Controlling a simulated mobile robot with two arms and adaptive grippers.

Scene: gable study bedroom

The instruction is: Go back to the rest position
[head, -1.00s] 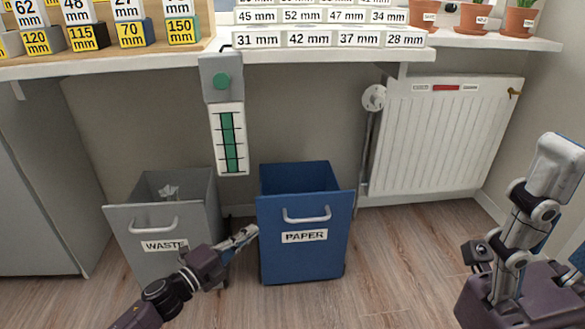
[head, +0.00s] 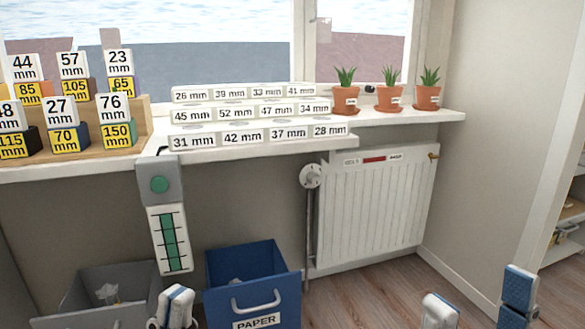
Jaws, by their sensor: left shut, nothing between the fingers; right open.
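My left gripper (head: 175,305) shows at the bottom edge of the head view, in front of the gap between the grey bin and the blue bin. Its pale, blue-edged fingertips are together, with nothing between them. My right gripper (head: 480,301) is at the bottom right, in front of the radiator side and floor. Its two fingertips stand wide apart and the space between them is empty. The rest of both arms is below the picture.
A blue PAPER bin (head: 292,290) and a grey bin (head: 75,310) holding something crumpled stand under the white sill (head: 395,127). The sill carries number blocks, labelled strips and potted plants (head: 391,90). A radiator (head: 375,210) is on the wall; floor (head: 400,283) shows at right.

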